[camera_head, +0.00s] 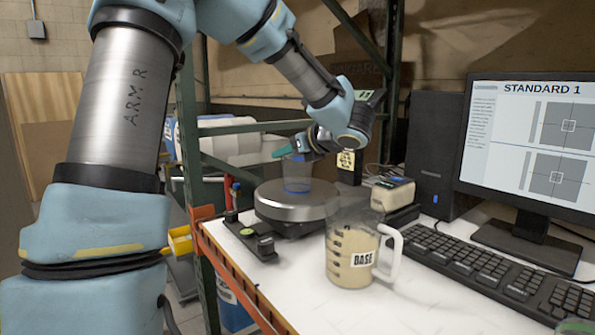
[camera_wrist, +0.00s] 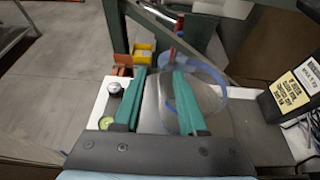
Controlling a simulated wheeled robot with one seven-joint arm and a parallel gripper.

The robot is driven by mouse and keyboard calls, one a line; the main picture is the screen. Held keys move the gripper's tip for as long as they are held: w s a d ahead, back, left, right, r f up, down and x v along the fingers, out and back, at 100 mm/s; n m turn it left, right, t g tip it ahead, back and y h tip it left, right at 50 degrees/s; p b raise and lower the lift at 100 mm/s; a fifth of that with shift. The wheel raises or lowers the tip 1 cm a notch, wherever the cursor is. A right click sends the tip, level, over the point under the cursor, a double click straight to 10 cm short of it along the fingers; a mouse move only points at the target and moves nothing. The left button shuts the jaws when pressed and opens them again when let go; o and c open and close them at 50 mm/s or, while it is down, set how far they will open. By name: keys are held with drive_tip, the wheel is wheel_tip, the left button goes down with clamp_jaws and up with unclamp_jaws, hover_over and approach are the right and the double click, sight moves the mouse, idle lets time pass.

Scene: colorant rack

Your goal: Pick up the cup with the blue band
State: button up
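The clear cup with the blue band (camera_head: 297,174) stands upright on the round metal scale pan (camera_head: 290,212). My gripper (camera_head: 285,150) is at the cup's upper part, reaching in from the right. In the wrist view my gripper (camera_wrist: 160,72) has its two green fingers apart with a gap between them. The cup (camera_wrist: 212,98) shows mostly at and to the right of the right finger, which covers part of it. I cannot tell whether that finger touches the cup or passes over or inside its rim.
A "BASE" jug (camera_head: 352,255) with beige liquid stands in front of the scale. A keyboard (camera_head: 495,270), a monitor (camera_head: 530,140) and a cream device (camera_head: 393,193) are to the right. A green rack post (camera_head: 188,120) stands left of the table edge.

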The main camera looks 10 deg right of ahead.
clamp_jaws()
idle(1.2)
